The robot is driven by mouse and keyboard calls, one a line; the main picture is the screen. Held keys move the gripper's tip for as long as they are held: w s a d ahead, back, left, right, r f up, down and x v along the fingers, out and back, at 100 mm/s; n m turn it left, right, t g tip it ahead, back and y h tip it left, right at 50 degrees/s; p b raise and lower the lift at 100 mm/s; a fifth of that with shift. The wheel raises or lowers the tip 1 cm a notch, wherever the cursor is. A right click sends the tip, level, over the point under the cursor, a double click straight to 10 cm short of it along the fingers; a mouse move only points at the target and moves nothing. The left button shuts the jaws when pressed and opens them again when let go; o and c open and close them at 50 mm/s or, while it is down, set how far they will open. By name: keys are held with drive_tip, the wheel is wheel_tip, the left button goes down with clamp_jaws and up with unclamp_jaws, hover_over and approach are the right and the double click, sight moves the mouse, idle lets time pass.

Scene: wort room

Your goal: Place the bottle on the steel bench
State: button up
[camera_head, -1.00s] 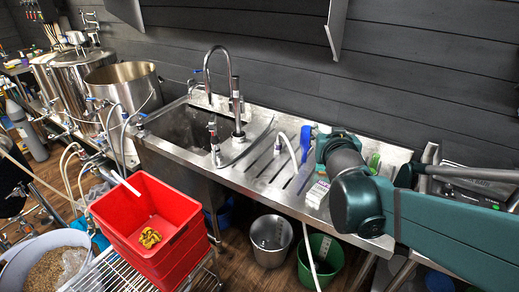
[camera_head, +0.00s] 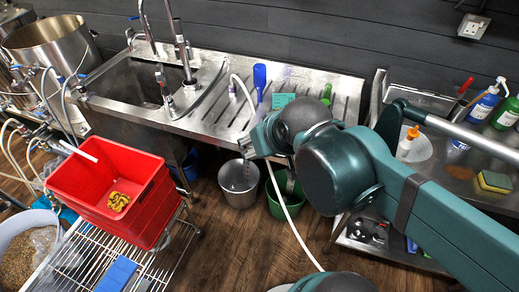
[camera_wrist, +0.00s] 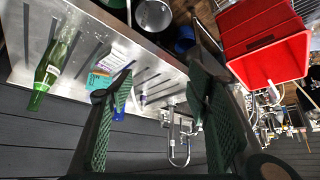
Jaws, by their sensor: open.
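A green bottle with a pale label (camera_wrist: 54,68) is on the steel bench (camera_wrist: 135,55) at the left of the wrist view; I cannot tell whether it stands or lies. In the head view, a green piece, likely the same bottle (camera_head: 326,92), shows on the drainboard of the steel sink bench (camera_head: 222,112), partly behind my arm. My gripper (camera_wrist: 155,80) is open in the wrist view, with nothing seen between its fingers. In the head view, my gripper (camera_head: 250,146) is near the bench's front edge, left of the bottle; its fingers are mostly hidden.
A blue object (camera_head: 259,80) and a teal box (camera_head: 283,100) are on the drainboard near the bottle. A tap and hose rise at the sink. Red crates (camera_head: 150,205) stand front left; metal (camera_head: 238,180) and green buckets (camera_head: 284,198) are below. A right-hand table holds spray bottles (camera_head: 480,104).

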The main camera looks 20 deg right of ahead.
drive_tip(key=shift+s+a+f, duration=0.15)
drive_tip(key=shift+s+a, duration=0.35)
drive_tip(key=shift+s, duration=0.2)
drive_tip(key=shift+o, duration=0.7)
drive_tip(key=shift+w, duration=0.1)
drive_tip(key=m+t+h, duration=0.5)
drive_tip(key=t+h, duration=0.2)
drive_tip(key=t, duration=0.1)
hover_over(260, 78)
drive_tip(key=s, duration=0.9)
drive_tip(key=shift+n+t+y, duration=0.6)
drive_tip(key=shift+n+t, duration=0.1)
drive_tip(key=shift+t, duration=0.1)
drive_tip(key=w+f, duration=0.1)
drive_tip(key=f, duration=0.1)
drive_tip(key=w+f, duration=0.1)
drive_tip(key=f, duration=0.1)
drive_tip(key=w+a+f, duration=0.1)
drive_tip(key=w+f, duration=0.1)
drive_tip(key=shift+a+f+b, duration=0.1)
drive_tip(key=shift+f+b, duration=0.2)
drive_tip(key=shift+f, duration=0.05)
drive_tip(key=shift+w+a+f, duration=0.1)
drive_tip(key=shift+w+f, duration=0.1)
drive_tip(key=shift+f, duration=0.25)
